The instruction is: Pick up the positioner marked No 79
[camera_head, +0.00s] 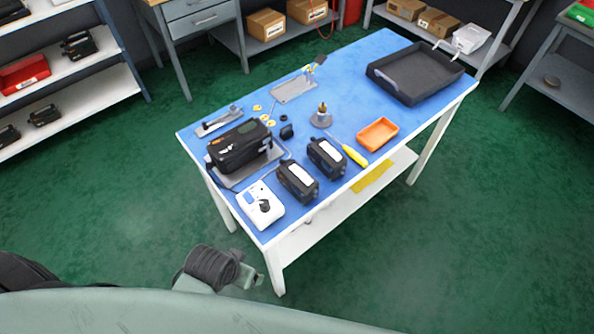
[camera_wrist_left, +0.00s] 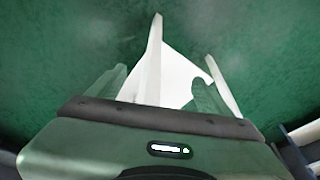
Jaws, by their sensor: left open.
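Two small black boxes with white labels, which look like positioners, stand side by side near the front edge of the blue-topped table: one nearer (camera_head: 297,181), one farther right (camera_head: 326,158). A larger black device (camera_head: 238,149) sits on a grey plate to their left. I cannot read No 79 on any of them. My left gripper (camera_head: 250,277) is low in front of the table, apart from it and from the boxes. In the left wrist view its two fingers (camera_wrist_left: 158,90) are spread and empty, over the green floor and white table parts. My right gripper is not in view.
The table (camera_head: 350,75) also holds a white box with a black knob (camera_head: 260,205), a yellow-handled screwdriver (camera_head: 354,155), an orange tray (camera_head: 377,134) and a large black tray (camera_head: 414,74). Shelves line the left and back. The green floor around the table is clear.

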